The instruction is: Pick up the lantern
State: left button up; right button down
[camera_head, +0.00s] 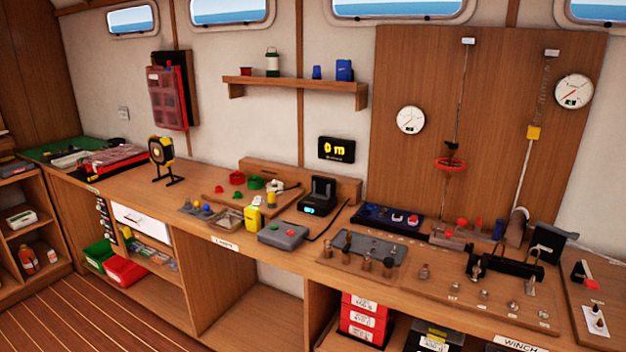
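The most lantern-like thing is a small upright object with a pale body, green bands and a dark top (272,63). It stands on the wooden wall shelf (300,84), left of the middle, above the bench. Nothing touches it from above. Neither of my grippers is in view, so their distance from it cannot be seen.
A red item (245,72) and blue containers (343,70) share the shelf. Below, the long bench (215,181) carries a yellow-and-black device on a stand (162,155), a black charger-like unit (318,196) and a grey box (283,235).

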aim_at(272, 57)
jog(key=i+j+z, duration=0.15)
jog(key=j+z, duration=0.25)
jog(key=j, duration=0.65)
jog(key=j+z, duration=0.4)
jog(key=j, duration=0.65)
jog(key=j+z, duration=0.15)
jog(key=j, duration=0.45)
jog(key=j+z, duration=0.15)
jog(key=j, duration=0.45)
jog(key=k+j+z, duration=0.15)
jog(key=j, duration=0.45)
jog(key=j+z, duration=0.15)
jog(key=j, duration=0.45)
jog(key=k, duration=0.05)
